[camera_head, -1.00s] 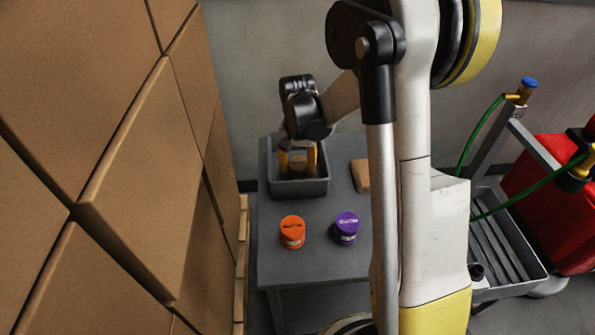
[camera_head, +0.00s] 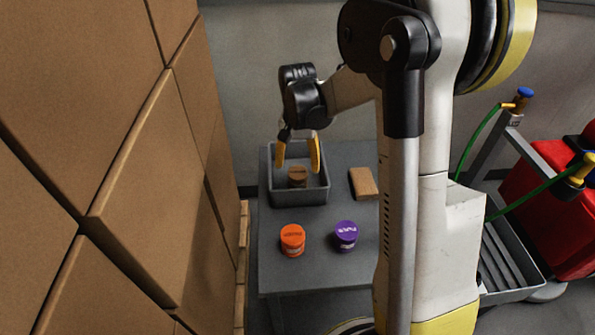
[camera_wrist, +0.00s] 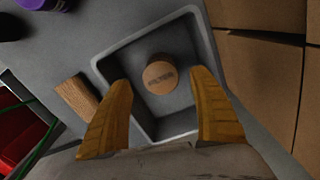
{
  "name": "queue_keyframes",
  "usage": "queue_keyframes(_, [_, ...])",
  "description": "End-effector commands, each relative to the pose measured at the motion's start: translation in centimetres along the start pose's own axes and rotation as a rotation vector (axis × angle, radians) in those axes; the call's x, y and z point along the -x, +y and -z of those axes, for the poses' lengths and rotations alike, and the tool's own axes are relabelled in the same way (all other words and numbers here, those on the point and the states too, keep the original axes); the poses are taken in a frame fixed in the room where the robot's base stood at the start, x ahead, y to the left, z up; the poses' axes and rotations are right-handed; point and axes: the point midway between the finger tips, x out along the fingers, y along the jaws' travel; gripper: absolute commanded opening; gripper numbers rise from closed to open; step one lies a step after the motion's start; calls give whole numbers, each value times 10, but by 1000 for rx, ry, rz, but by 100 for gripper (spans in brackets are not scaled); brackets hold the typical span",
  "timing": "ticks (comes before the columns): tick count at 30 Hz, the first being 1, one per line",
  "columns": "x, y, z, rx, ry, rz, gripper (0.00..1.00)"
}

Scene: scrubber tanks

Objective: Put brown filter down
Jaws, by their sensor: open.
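The brown filter (camera_head: 297,176) is a short round piece standing in the grey bin on the table. In the wrist view its round lettered top (camera_wrist: 160,77) shows inside the bin, with bare bin floor around it. My gripper (camera_head: 299,168) is open above the bin, its yellow fingers apart on either side of the filter. In the wrist view the fingers (camera_wrist: 165,125) are spread and touch nothing that I can see. The grey bin (camera_head: 300,200) sits at the back left of the table.
An orange canister (camera_head: 292,240) and a purple canister (camera_head: 345,236) stand in front of the bin. A brown block (camera_head: 363,183) lies to its right. Stacked cardboard boxes (camera_head: 130,170) rise close on the left. A cart with a red container (camera_head: 545,200) stands at right.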

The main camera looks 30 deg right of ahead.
Motion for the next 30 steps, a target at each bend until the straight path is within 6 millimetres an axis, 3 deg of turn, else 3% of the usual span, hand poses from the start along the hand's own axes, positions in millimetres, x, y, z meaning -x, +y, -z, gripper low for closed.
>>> queue_keyframes(1, [16,0,0,0,0,0,71])
queue_keyframes(6, [47,0,0,0,0,0,71])
queue_keyframes(14, [74,0,-8,22,19,9,71])
queue_keyframes(17, [93,-1,-27,77,65,31,71])
queue_keyframes(24, [142,5,-100,289,251,107,71])
queue_keyframes(30, [156,17,-159,464,417,161,71])
